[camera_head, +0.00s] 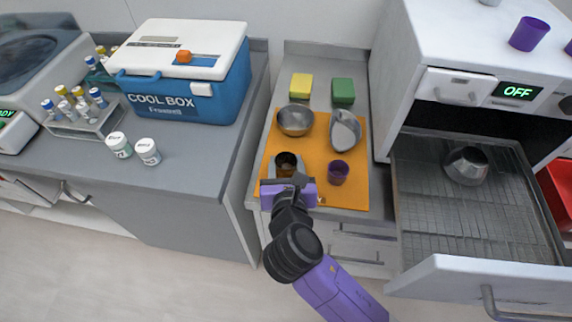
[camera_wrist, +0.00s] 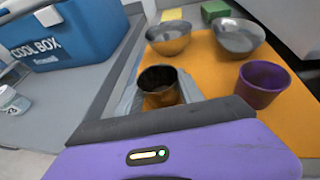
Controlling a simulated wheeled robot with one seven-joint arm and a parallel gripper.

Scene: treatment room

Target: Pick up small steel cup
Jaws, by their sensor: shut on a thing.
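The small steel cup (camera_head: 288,159) stands at the near left of an orange mat (camera_head: 317,149) on the middle counter. It looks upright and open at the top; whether it touches the mat is hard to tell. My gripper (camera_head: 287,178) reaches in from the front and is shut on the cup. In the wrist view the cup (camera_wrist: 158,84) sits between the fingers (camera_wrist: 160,95), just beyond the dark palm bar. The cup's lower near side is hidden by my gripper.
A purple cup (camera_head: 338,173) stands close to the right. Two metal bowls (camera_head: 296,121) (camera_head: 345,131) and yellow and green sponges (camera_head: 301,86) (camera_head: 343,91) lie behind. An open rack drawer (camera_head: 424,214) with a metal vessel (camera_head: 466,166) juts out right. A cool box (camera_head: 187,90) stands left.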

